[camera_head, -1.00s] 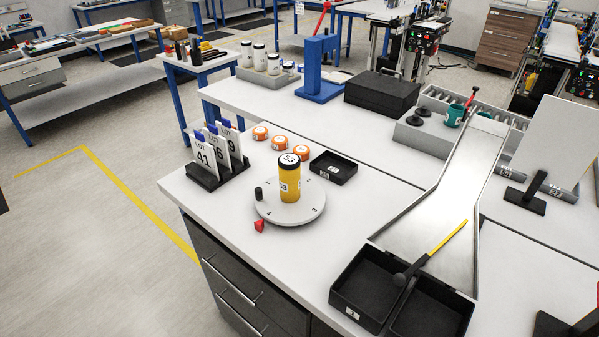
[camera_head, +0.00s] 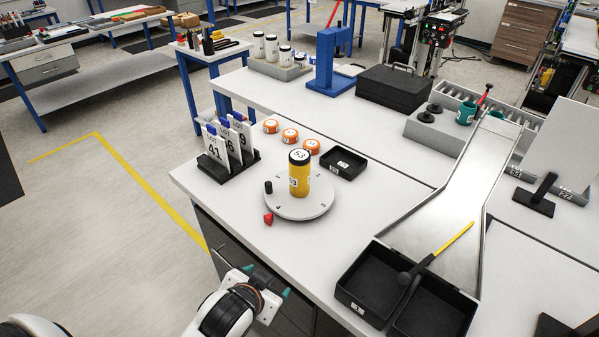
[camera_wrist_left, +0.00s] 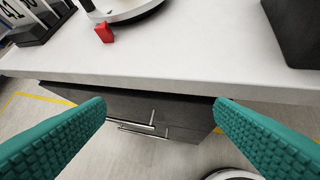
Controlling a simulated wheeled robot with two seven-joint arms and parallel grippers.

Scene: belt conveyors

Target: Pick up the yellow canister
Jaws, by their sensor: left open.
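The yellow canister (camera_head: 300,181) has a black lid marked 53 and stands upright on a round white turntable (camera_head: 283,208) near the bench's front edge. My left gripper (camera_head: 267,282) is low in front of the bench's drawers, below and nearer than the turntable. Its two teal fingers (camera_wrist_left: 160,135) are wide apart with nothing between them in the left wrist view. That view shows the turntable's edge (camera_wrist_left: 128,14) at the top; the canister is out of its frame. My right gripper is not in view.
A red piece (camera_head: 268,219) lies beside the turntable, and a small black peg (camera_head: 268,187) stands on it. Card holders (camera_head: 229,166) stand left, orange-topped jars (camera_head: 290,136) behind, a small black tray (camera_head: 343,163) behind right. Black bins (camera_head: 371,281) and a metal chute (camera_head: 456,205) are right.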

